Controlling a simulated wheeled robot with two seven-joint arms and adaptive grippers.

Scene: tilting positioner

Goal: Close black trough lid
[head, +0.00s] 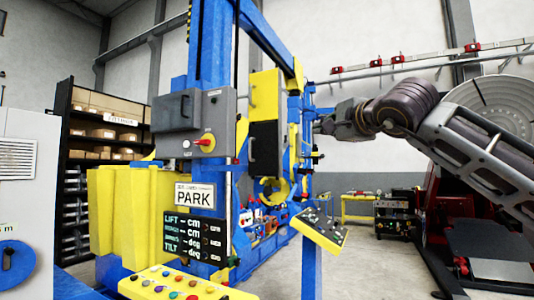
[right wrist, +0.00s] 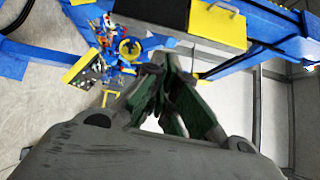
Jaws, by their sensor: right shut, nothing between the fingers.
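A tall yellow trough-like housing (head: 265,97) with a black panel (head: 264,150) hangs on the blue frame in the middle of the head view. The black panel looks like the lid, but I cannot tell its exact opening angle. In the right wrist view, a dark box-like part (right wrist: 150,10) with a yellow face (right wrist: 213,25) and a handle lies beyond the fingers. My right gripper (head: 322,125) is right of the panel, apart from it in the head view; in the wrist view its fingers (right wrist: 170,68) are closed together and empty. My left gripper is not in view.
The blue frame (head: 210,60) stands close by, with a grey switch box (head: 195,122) on it. A yellow button console (head: 180,286) is at the front, and a small tilted control panel (head: 320,230) stands right of centre. Red machinery (head: 436,215) is at right.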

